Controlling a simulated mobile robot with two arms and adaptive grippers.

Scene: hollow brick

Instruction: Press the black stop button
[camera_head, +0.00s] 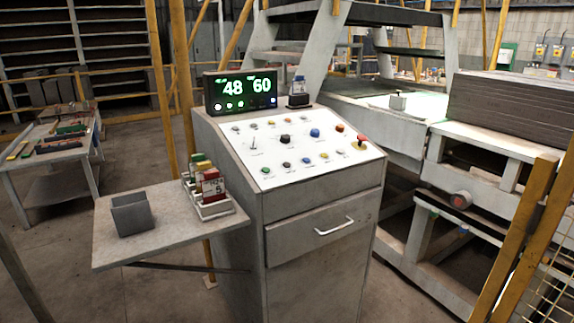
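The control panel (300,150) is a white sloped top on a grey cabinet, with several buttons and knobs. A larger black control (285,139) sits near its middle, with a blue one (315,133) to its right. A small dark button (286,164) sits in the front row, right of a green one (266,170). A red mushroom-shaped button (361,140) stands at the panel's right edge. The labels are too small to read, so I cannot tell which dark control is the stop button. Neither of my grippers is in view.
A display (240,92) reading 48 and 60 stands behind the panel. A side shelf (165,240) on the left holds a grey holder (132,214) and a rack of coloured items (208,190). A drawer (322,228) is below the panel. Yellow posts and machinery flank the cabinet.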

